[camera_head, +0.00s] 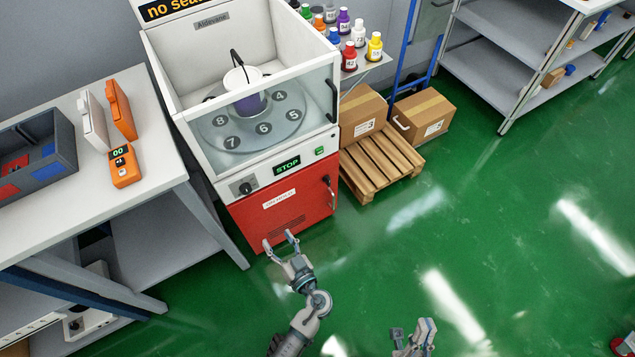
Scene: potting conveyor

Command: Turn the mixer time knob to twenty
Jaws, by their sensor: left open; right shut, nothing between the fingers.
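The mixer (215,150) is a white cabinet with a red lower front, standing left of centre. Its dark round knob (245,188) sits on the white control panel, left of a green display (287,165) that reads STOP. The knob's scale marks are too small to read. My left gripper (279,239) is open and empty. In the picture it appears below the knob, over the bottom of the red front, and does not touch the knob. My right gripper (412,333) is shut and empty at the bottom edge, right of the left arm, well away from the mixer.
A grey table (110,190) with a dark bin (40,165) and orange devices (125,165) stands left of the mixer.

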